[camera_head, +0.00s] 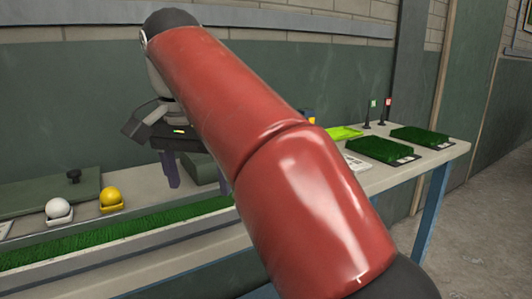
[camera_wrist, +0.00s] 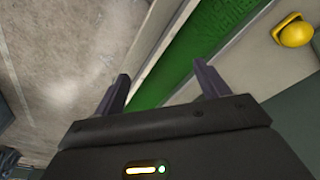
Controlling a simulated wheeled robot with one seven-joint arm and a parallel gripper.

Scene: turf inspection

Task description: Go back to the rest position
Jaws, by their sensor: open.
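My gripper (camera_wrist: 162,88) is open in the wrist view, with its two dark fingers spread and nothing between them. Below and beyond the fingers runs a long green turf strip (camera_wrist: 205,35). In the head view my gripper (camera_head: 172,172) shows past my red arm, its fingers pointing down above the far side of the bench. My arm crosses the middle of the head view and hides part of the bench.
A white ball (camera_head: 59,209) and a yellow ball (camera_head: 110,197) sit on holders behind the turf strip (camera_head: 120,232). Green turf trays (camera_head: 378,150) and small flags (camera_head: 373,104) stand on the right of the bench (camera_head: 452,152). Open floor (camera_head: 480,220) lies to the right.

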